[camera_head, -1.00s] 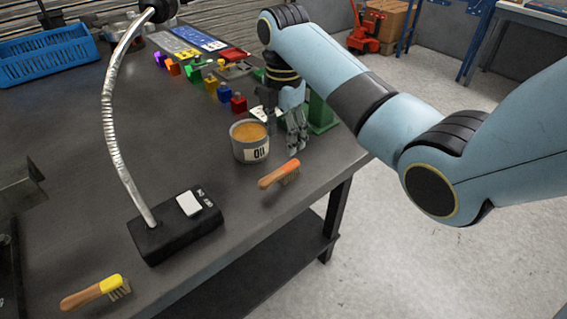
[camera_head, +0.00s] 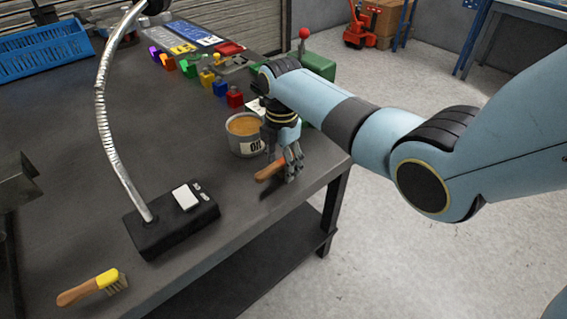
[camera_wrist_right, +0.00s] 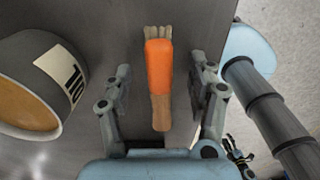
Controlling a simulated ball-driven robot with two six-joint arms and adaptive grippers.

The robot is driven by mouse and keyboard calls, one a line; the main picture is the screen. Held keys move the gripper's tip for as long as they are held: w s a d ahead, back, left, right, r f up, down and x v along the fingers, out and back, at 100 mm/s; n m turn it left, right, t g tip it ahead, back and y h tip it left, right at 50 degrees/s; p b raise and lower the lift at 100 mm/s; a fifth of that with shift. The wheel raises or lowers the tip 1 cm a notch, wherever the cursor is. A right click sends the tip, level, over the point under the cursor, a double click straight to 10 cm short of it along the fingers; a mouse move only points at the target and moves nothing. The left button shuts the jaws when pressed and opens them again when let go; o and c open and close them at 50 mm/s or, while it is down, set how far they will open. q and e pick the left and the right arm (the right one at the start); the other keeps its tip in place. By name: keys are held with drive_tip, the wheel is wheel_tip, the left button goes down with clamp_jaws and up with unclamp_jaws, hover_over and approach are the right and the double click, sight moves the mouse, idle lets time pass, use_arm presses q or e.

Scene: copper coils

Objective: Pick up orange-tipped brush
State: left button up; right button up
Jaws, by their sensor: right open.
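The orange-tipped brush (camera_wrist_right: 159,68) lies on the dark table and shows whole in the right wrist view, its orange end and bristles at the top and its wooden handle (camera_wrist_right: 161,112) below. In the head view only its wooden handle (camera_head: 269,170) shows; my right gripper hides the orange end. My right gripper (camera_head: 291,174) is over the brush near the table's right edge. In the right wrist view its fingers (camera_wrist_right: 159,83) are open, one on each side of the brush with gaps between.
A grey oil tin (camera_head: 245,145) stands close left of my right gripper. A yellow-tipped brush (camera_head: 92,287) lies at the front left. A black lamp base (camera_head: 170,226) is mid-table. Small coloured blocks (camera_head: 206,80) stand farther back.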

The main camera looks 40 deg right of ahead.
sight(282, 160)
clamp_jaws()
idle(0.3)
drive_tip(key=shift+r, duration=0.55)
wheel_tip(282, 160, up, 3)
drive_tip(key=shift+w+f, duration=0.1)
drive_tip(key=shift+f, duration=0.05)
drive_tip(key=s+d+r+p, duration=0.1)
drive_tip(key=s+d+r, duration=0.6)
drive_tip(key=s, duration=0.2)
drive_tip(key=shift+d, duration=0.25)
drive_tip(key=shift+r, duration=0.1)
